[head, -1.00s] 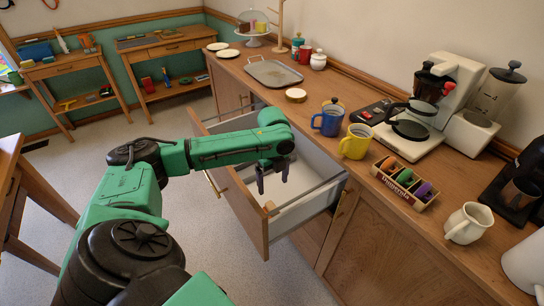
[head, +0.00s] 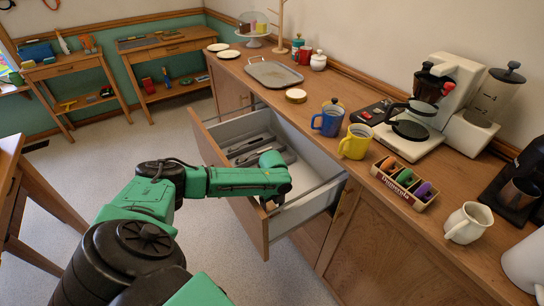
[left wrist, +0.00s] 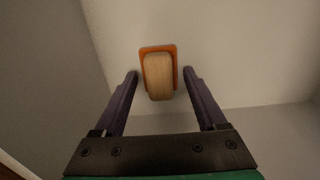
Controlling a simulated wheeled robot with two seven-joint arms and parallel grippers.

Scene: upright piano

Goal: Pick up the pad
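The pad (left wrist: 158,76) shows in the left wrist view as a light wooden block with an orange base. It lies on the pale floor of the open drawer (head: 318,170). My left gripper (left wrist: 161,74) is open, with one dark finger on each side of the pad near the fingertips. Gaps show between the fingers and the pad, so it is not gripped. In the head view my left arm reaches over the drawer front, and the pad and most of the fingers are hidden. My right gripper is not in view.
Dark utensils (head: 249,146) lie farther back in the drawer. Its wooden front (head: 248,227) and side walls surround the gripper. The counter above holds a blue mug (head: 328,121), a yellow mug (head: 355,142) and a tray (head: 273,73). The floor left of the drawer is clear.

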